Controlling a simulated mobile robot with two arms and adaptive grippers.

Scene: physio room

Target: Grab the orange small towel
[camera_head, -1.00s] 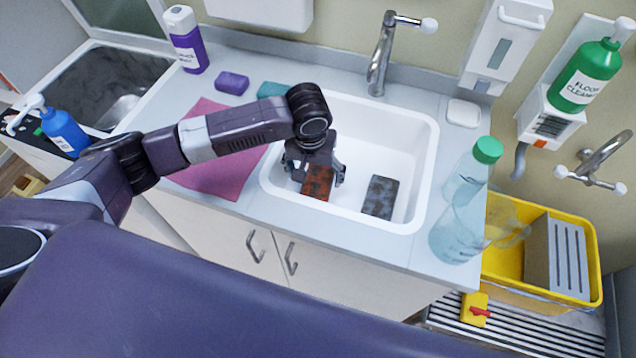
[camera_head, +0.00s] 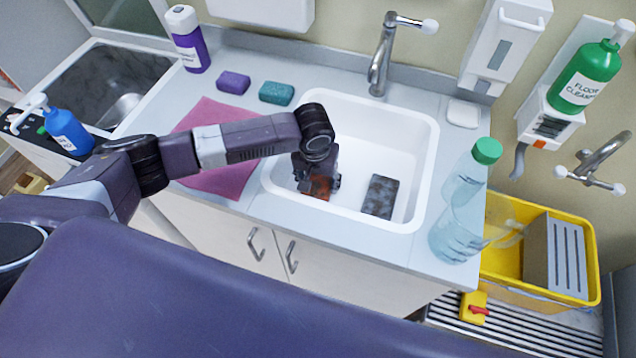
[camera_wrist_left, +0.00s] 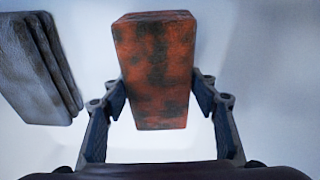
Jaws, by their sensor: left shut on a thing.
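The orange small towel (camera_head: 318,188) is a folded, block-like piece with dark stains, in the left part of the white sink. It also shows in the left wrist view (camera_wrist_left: 155,68), upright in the picture between the two fingers. My left gripper (camera_head: 314,176) reaches down into the sink from above and is shut on the orange towel, one finger on each side. In the head view the gripper hides much of the towel. I cannot tell whether the towel still touches the sink floor. My right gripper is in no view.
A dark grey stained piece (camera_head: 380,196) lies in the sink (camera_head: 415,215), right of my gripper. The faucet (camera_head: 380,60) stands behind. A clear bottle (camera_head: 466,180) stands right of the sink, a pink cloth (camera_head: 215,178) left, purple (camera_head: 233,83) and teal (camera_head: 276,93) sponges behind.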

